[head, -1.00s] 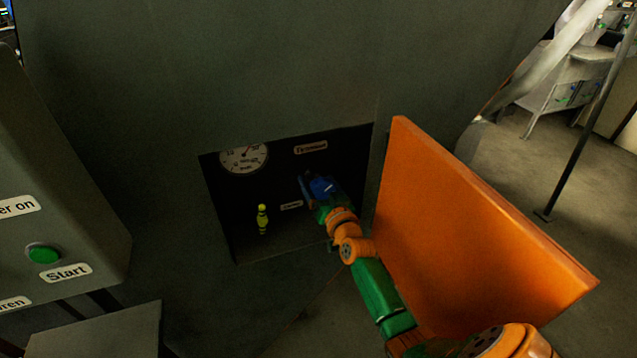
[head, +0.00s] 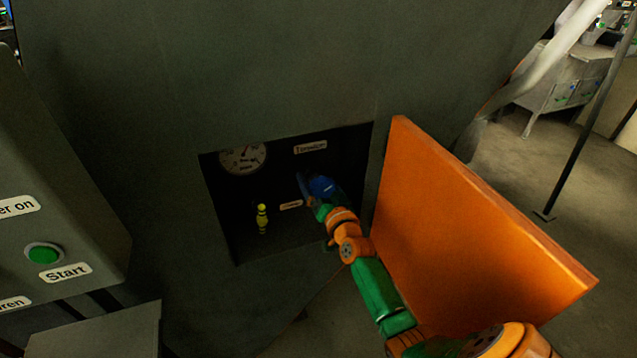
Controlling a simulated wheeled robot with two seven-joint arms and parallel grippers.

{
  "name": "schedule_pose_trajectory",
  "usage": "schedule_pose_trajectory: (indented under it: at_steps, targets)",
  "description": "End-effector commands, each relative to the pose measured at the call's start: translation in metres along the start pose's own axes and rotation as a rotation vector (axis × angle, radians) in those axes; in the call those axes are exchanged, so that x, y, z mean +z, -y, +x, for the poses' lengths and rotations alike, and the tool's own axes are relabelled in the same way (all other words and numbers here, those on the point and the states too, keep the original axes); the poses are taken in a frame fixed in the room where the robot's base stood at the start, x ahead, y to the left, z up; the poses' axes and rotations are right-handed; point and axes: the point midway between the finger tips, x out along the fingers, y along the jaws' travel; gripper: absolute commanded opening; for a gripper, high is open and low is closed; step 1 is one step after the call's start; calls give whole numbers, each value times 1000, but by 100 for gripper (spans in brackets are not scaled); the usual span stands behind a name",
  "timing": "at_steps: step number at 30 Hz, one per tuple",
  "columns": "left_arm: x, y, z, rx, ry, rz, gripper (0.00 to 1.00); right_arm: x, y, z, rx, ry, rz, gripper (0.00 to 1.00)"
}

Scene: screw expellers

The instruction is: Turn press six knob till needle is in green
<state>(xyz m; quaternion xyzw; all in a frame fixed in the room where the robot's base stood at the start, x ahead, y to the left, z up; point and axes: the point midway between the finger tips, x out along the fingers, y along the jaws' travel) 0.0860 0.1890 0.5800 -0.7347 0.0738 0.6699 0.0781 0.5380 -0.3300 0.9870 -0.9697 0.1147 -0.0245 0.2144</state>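A round white gauge (head: 243,158) sits at the top left of a dark recess in the grey machine. Its dark needle points up, slightly right; no green zone can be made out. A yellow knob-like part (head: 262,218) stands in the lower left of the recess, apart from my gripper. My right gripper (head: 304,184), blue, reaches into the right side of the recess. Its fingers are small and dark, and I cannot tell whether they are open or what is between them. Any knob at the fingers is hidden. My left gripper is not in view.
An orange door panel (head: 470,220) stands open right of the recess, close beside my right arm. A grey control box (head: 60,190) with a green button (head: 44,253) labelled "Start" stands at the left. Small labels (head: 310,147) are in the recess.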

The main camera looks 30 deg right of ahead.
Motion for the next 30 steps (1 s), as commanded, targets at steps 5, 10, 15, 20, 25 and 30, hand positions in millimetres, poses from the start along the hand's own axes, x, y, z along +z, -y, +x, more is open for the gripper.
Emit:
schedule_pose_trajectory:
  at_steps: [5,10,15,20,25,30]
  targets:
    - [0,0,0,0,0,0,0,0,0,0,0,-1,0,100]
    - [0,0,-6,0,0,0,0,-1,0,-25,1,1,-1,100]
    - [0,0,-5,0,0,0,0,1,0,-59,0,1,-1,100]
    - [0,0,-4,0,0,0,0,0,0,-71,1,0,0,100]
    - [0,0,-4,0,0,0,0,0,0,-71,0,-1,0,100]
    - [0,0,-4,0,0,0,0,0,0,-71,0,0,0,100]
